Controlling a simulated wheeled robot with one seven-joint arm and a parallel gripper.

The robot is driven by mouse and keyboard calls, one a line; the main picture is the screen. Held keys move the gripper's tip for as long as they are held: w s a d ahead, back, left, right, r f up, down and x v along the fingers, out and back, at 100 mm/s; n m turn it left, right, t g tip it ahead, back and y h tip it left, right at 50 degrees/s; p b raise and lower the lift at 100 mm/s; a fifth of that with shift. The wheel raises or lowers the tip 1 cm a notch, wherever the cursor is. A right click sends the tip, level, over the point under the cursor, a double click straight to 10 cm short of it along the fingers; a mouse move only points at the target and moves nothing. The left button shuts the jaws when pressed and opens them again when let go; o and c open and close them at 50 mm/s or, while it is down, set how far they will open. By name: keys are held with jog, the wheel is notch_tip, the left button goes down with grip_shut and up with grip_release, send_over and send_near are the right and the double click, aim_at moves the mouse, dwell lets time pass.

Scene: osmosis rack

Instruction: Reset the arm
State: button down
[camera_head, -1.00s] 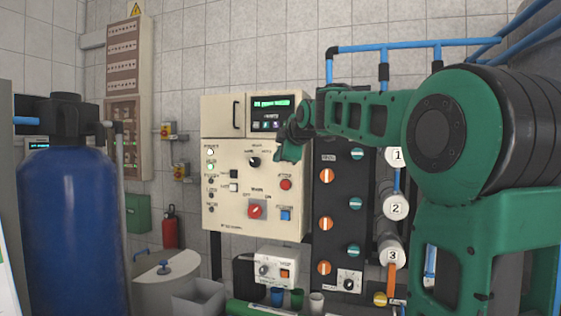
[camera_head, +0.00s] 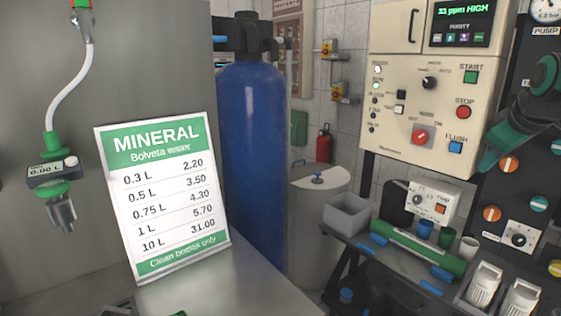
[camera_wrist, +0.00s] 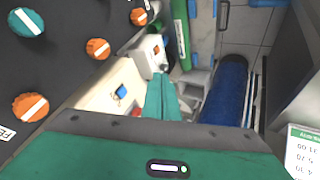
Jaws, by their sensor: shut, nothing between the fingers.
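My gripper is green and shows at the right edge of the head view (camera_head: 488,163), in front of the lower right side of the cream control panel (camera_head: 398,135). In the wrist view its two fingers (camera_wrist: 160,85) lie together, with nothing between them. The panel has a green START button (camera_head: 470,77), a red STOP button (camera_head: 463,112), a blue FLUSH button (camera_head: 455,147) and a red rotary switch (camera_head: 420,135). Its display (camera_head: 461,36) reads "33 ppm HIGH". I cannot tell whether the gripper touches the panel.
A tall blue tank (camera_head: 252,150) stands left of the panel. A MINERAL price sign (camera_head: 163,200) stands at the front left. The low bench (camera_head: 385,268) holds a grey bin (camera_head: 346,214), a green cylinder (camera_head: 415,246) and cups. A dark valve board (camera_head: 515,205) is on the right.

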jog(key=s+a+f+m+g+y, duration=0.1)
jog(key=s+a+f+m+g, duration=0.1)
jog(key=s+f, duration=0.5)
jog(key=s+a+f+m+g, duration=0.3)
jog(key=s+f+m, duration=0.2)
jog(key=s, duration=0.7)
jog(key=s+a+f+m+g+y, duration=0.1)
jog(key=s+a+f+m+g, duration=0.1)
jog(key=s+f, duration=0.7)
jog(key=shift+s+a+f+m+g+y, duration=0.3)
jog(key=shift+s+a+m, duration=0.15)
jog(key=shift+s+m, duration=0.35)
